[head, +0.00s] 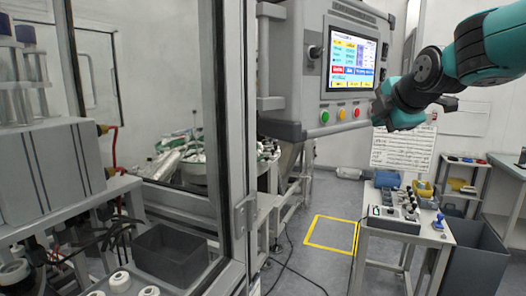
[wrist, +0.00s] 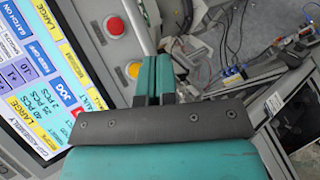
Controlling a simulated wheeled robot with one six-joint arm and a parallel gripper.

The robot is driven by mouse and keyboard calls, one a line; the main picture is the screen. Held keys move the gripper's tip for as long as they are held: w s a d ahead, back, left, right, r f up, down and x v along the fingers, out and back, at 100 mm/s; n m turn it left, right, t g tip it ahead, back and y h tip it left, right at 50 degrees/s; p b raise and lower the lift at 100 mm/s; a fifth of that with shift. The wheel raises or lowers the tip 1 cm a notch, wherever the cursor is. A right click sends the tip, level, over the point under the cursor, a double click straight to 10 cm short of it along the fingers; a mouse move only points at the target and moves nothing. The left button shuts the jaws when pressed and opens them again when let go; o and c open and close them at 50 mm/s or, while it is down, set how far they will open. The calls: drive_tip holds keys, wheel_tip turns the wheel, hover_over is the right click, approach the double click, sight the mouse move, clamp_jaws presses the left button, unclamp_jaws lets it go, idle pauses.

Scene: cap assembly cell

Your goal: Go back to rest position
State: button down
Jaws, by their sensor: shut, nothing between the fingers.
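My gripper (wrist: 154,78) shows in the wrist view with its two teal fingers together and nothing between them. In the head view my teal and black arm reaches in from the upper right, and its end is in front of the right edge of the control panel (head: 290,70). The panel's lit screen (head: 352,56) shows in the head view and fills the left of the wrist view (wrist: 35,80). In the wrist view the fingertips are near the yellow button (wrist: 134,69) and the red button (wrist: 115,26); I cannot tell whether they touch anything.
A small table (head: 400,232) with a control box and tools stands at lower right, beside a grey bin (head: 478,262). A yellow floor square (head: 331,233) is empty. A framed glass door (head: 236,150) and a dark tray (head: 170,254) are at left.

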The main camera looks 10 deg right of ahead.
drive_tip(key=s+a+f+m+g+y+b, duration=0.1)
drive_tip(key=s+a+f+m+g+y, duration=0.2)
drive_tip(key=s+a+f, duration=0.45)
drive_tip(key=s+a+f+m+g, duration=0.2)
drive_tip(key=s+a+f, duration=0.2)
drive_tip(key=s, duration=0.3)
drive_tip(key=s+a+f+m+g+y+b, duration=0.1)
drive_tip(key=s+a+f+m+g, duration=0.2)
drive_tip(key=s+a+f, duration=0.2)
drive_tip(key=s+a+f+m+g+y+b, duration=0.1)
drive_tip(key=s+a+f+m+g, duration=0.2)
drive_tip(key=s, duration=0.7)
drive_tip(key=shift+a+f, duration=0.65)
drive_tip(key=shift+f, duration=0.3)
